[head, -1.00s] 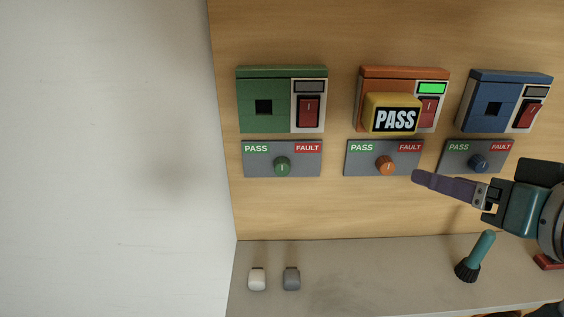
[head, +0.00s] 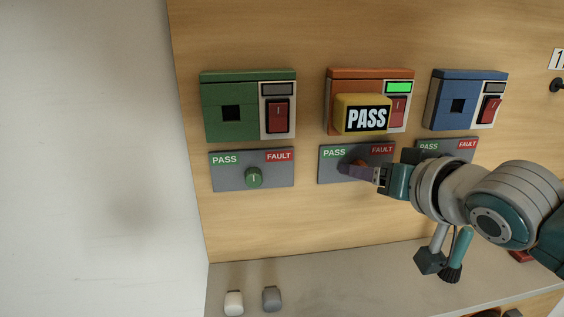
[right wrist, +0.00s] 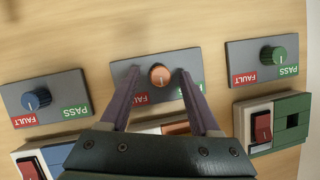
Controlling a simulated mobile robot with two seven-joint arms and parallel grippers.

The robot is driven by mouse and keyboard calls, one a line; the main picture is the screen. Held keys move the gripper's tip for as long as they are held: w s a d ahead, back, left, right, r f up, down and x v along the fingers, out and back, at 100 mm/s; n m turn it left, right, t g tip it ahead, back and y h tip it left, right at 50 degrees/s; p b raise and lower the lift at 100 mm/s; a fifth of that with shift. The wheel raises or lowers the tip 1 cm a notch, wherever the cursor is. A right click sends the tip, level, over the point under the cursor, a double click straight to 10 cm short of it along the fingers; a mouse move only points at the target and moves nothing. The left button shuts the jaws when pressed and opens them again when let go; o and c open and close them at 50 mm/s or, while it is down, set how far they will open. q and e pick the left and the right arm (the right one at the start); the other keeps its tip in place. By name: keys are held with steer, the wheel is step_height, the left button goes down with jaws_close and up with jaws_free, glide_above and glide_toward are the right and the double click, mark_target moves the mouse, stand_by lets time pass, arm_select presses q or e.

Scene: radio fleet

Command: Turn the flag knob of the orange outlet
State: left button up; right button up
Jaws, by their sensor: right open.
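The orange outlet (head: 345,74) is on the wooden wall, with a yellow block marked PASS (head: 362,116) on its front and its small screen lit green (head: 398,87). Below it is the grey PASS/FAULT plate (head: 330,172) with the orange flag knob (right wrist: 160,75). My right gripper (right wrist: 160,78) is open in front of this plate, with one purple finger on each side of the knob. I cannot tell whether the fingers touch it. In the head view the gripper (head: 352,169) hides most of the knob. My left gripper is not in view.
The green outlet (head: 232,108) with its green knob (head: 253,177) is to the left, and the blue outlet (head: 455,102) to the right. A white and a grey cap (head: 272,299) stand on the shelf. A teal-handled brush-like tool (head: 456,258) is under my right arm.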

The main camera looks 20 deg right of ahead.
jaws_close()
stand_by(0.5)
